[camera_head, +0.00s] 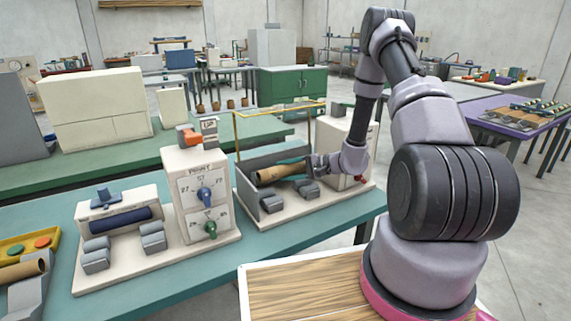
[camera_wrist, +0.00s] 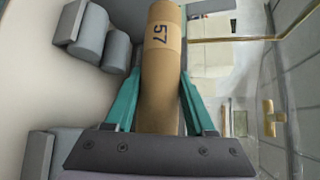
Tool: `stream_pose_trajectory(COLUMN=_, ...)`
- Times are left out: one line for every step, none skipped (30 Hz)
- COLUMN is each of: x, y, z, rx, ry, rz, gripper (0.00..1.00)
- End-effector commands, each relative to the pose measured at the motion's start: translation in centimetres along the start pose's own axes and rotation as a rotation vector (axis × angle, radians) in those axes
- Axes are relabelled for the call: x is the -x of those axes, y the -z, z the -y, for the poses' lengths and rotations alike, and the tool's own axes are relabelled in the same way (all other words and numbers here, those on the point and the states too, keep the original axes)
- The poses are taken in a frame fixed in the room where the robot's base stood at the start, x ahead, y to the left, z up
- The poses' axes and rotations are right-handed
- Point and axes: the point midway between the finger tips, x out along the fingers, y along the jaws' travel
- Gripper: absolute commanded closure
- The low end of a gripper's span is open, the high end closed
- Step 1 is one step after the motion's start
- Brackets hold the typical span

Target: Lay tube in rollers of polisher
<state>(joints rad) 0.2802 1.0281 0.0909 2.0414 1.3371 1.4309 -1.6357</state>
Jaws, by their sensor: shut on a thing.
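A brown cardboard tube (camera_head: 270,174) lies between the fingers of my gripper (camera_head: 290,171) in the head view. In the wrist view, the tube (camera_wrist: 161,70), marked 57, is clasped between the two teal fingers of my gripper (camera_wrist: 160,92). The tube is over the dark trough of the middle machine (camera_head: 243,182), which has a yellow frame and grey rounded blocks (camera_head: 272,203) at its front. In the wrist view, grey rounded blocks (camera_wrist: 88,35) stand left of the tube, apart from it. I cannot tell whether the tube touches anything beneath it.
Left of the middle machine stands a machine with a blue roller (camera_head: 122,218) and a dial box (camera_head: 200,192). Another tube (camera_head: 22,270) lies in a grey holder at far left, near a yellow tray (camera_head: 28,247). The yellow frame (camera_head: 236,135) rises behind the trough.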

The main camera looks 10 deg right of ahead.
Motion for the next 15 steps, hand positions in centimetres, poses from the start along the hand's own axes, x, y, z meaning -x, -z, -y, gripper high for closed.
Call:
stream_pose_trajectory(x=-0.2, y=0.1, z=-0.7, rx=-0.002, ry=-0.001, rz=0.001, gripper=1.00)
stream_pose_trajectory(x=-0.3, y=0.2, z=-1.0, rx=-0.002, ry=-0.001, rz=0.001, gripper=1.00)
stream_pose_trajectory(x=-0.4, y=0.4, z=-1.5, rx=-0.002, ry=-0.001, rz=0.001, gripper=1.00)
stream_pose_trajectory(x=-0.5, y=0.5, z=-1.8, rx=-0.003, ry=-0.001, rz=0.000, gripper=1.00)
stream_pose_trajectory(x=-0.6, y=0.6, z=-2.2, rx=-0.002, ry=-0.001, rz=0.000, gripper=1.00)
stream_pose_trajectory(x=-0.7, y=0.7, z=-2.5, rx=-0.002, ry=0.000, rz=0.000, gripper=1.00)
stream_pose_trajectory(x=-0.8, y=0.8, z=-2.9, rx=-0.002, ry=0.000, rz=0.000, gripper=1.00)
stream_pose_trajectory(x=-0.9, y=0.9, z=-3.2, rx=-0.002, ry=0.000, rz=0.000, gripper=1.00)
stream_pose_trajectory(x=-1.0, y=1.0, z=-3.5, rx=-0.002, ry=0.000, rz=0.000, gripper=1.00)
stream_pose_trajectory(x=-1.1, y=1.1, z=-3.8, rx=-0.002, ry=0.000, rz=-0.001, gripper=1.00)
stream_pose_trajectory(x=-1.1, y=1.1, z=-4.0, rx=-0.002, ry=0.000, rz=-0.001, gripper=1.00)
stream_pose_trajectory(x=-1.2, y=1.2, z=-4.3, rx=-0.002, ry=0.000, rz=-0.001, gripper=1.00)
stream_pose_trajectory(x=-1.3, y=1.3, z=-4.5, rx=-0.002, ry=0.000, rz=-0.001, gripper=1.00)
stream_pose_trajectory(x=-1.3, y=1.3, z=-4.7, rx=-0.001, ry=0.000, rz=-0.001, gripper=1.00)
stream_pose_trajectory(x=-1.4, y=1.4, z=-4.8, rx=-0.001, ry=0.000, rz=-0.001, gripper=1.00)
